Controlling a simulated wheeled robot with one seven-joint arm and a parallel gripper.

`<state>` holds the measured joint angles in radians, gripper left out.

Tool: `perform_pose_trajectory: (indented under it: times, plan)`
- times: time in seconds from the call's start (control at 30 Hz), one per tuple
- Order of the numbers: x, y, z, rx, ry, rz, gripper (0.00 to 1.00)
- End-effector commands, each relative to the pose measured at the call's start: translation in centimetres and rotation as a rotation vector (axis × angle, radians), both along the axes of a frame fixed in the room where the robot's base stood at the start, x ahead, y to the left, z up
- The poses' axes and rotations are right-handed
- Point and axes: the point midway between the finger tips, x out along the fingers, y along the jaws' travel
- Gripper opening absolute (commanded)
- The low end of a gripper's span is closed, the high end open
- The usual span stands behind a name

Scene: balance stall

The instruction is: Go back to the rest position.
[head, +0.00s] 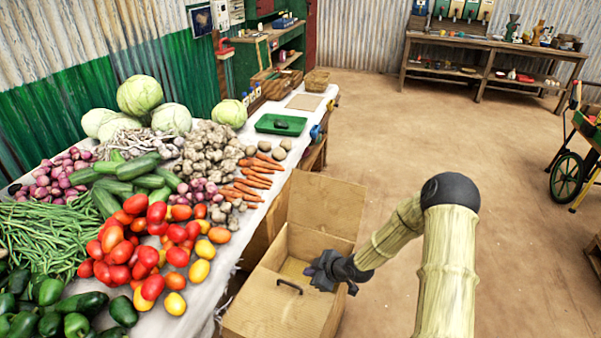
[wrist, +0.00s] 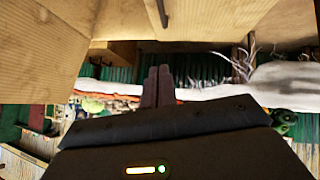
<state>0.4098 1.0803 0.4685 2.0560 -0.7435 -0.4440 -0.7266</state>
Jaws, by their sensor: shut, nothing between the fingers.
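My gripper (head: 318,270) is in the head view at the lower middle, at the end of my bent arm. It appears over the open cardboard-coloured box (head: 285,305), beside the vegetable table. In the wrist view my gripper's two fingers (wrist: 158,86) are together with nothing between them. Pale box-like panels (wrist: 40,45) fill the upper left of the wrist view. Whether my gripper touches the box cannot be told.
The table with its white cloth (head: 232,232) stands left, heaped with vegetables. A green tray (head: 281,124) holding a dark object sits at its far end. A workbench (head: 490,62) stands at the back, and a wheeled cart (head: 567,178) at the right. The floor between is clear.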

Motion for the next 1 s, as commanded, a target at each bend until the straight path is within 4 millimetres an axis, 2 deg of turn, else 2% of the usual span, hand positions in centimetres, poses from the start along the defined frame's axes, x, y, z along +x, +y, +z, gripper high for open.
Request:
perform_pose_trajectory:
  times: [0.13,0.27,0.47,0.67,1.0]
  plan:
    - [-0.2,-0.2,0.8,-0.015,0.017,-0.01,0.0]
    - [-0.9,-1.2,3.1,-0.063,0.069,-0.052,0.0]
    - [-3.1,-3.9,8.9,-0.166,0.195,-0.201,0.0]
    - [-6.3,-6.5,15.2,-0.235,0.305,-0.4,0.0]
    - [-13.4,-9.3,26.1,-0.23,0.456,-0.791,0.0]
